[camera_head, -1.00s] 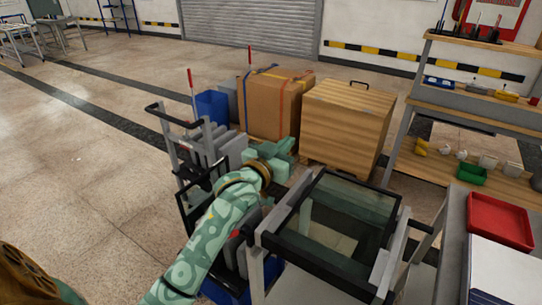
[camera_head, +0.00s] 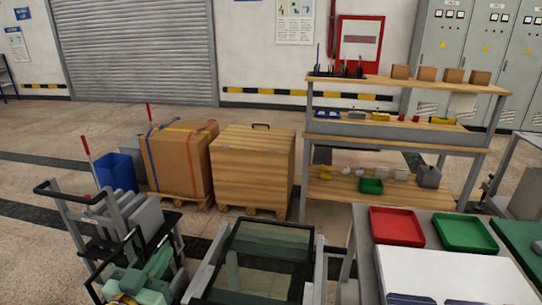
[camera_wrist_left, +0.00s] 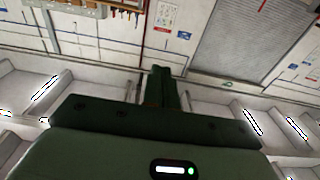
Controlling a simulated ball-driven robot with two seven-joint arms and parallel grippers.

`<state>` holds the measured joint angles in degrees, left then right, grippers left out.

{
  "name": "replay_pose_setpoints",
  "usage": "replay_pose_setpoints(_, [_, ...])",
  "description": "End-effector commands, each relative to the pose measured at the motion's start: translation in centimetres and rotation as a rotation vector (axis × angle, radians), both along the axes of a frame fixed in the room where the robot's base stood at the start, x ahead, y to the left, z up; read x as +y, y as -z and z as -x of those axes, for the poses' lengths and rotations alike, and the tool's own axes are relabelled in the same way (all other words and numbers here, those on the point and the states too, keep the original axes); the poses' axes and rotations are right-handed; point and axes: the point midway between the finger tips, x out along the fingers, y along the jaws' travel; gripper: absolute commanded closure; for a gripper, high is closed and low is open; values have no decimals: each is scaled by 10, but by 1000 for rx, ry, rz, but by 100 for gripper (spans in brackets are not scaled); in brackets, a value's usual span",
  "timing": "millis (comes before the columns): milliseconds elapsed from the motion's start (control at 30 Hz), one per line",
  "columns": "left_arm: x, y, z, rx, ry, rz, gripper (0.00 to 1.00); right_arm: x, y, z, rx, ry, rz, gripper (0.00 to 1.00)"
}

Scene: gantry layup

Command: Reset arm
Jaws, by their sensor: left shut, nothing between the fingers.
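My left gripper (camera_head: 158,262) shows in pale green at the lower left of the head view, in front of the grey trolley (camera_head: 118,218). Its fingers also show in the left wrist view (camera_wrist_left: 161,78), pressed together with nothing between them. The arm behind it is mostly cut off by the bottom edge of the head view. My right gripper is in neither view now.
A glass-topped dark frame (camera_head: 262,262) stands right of my left gripper. Behind are a cardboard box (camera_head: 178,165) and a wooden crate (camera_head: 252,170). A table with red (camera_head: 397,228) and green (camera_head: 465,233) trays is at right, before a shelf rack (camera_head: 400,142).

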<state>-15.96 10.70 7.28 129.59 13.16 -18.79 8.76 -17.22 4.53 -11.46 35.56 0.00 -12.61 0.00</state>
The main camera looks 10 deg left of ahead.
Motion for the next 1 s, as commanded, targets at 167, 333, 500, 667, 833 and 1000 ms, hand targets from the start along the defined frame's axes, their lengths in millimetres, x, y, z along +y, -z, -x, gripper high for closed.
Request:
replay_pose_setpoints(167, [-15, 48, 21, 239, -2, -167, 100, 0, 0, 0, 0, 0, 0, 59])
replay_pose_setpoints(333, [-23, 108, 73, 596, 2, -443, 100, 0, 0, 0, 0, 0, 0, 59])
replay_pose_setpoints(500, [-18, 139, 126, 873, 10, -665, 100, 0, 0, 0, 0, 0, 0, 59])
replay_pose_setpoints(667, [-9, 151, 175, 1095, 21, -845, 100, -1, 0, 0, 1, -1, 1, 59])
replay_pose_setpoints(833, [-18, 212, 179, 1169, 89, -831, 100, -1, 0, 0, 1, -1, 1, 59])
replay_pose_setpoints(1000, [-33, 287, 189, 1221, 166, -760, 100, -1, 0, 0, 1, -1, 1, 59])
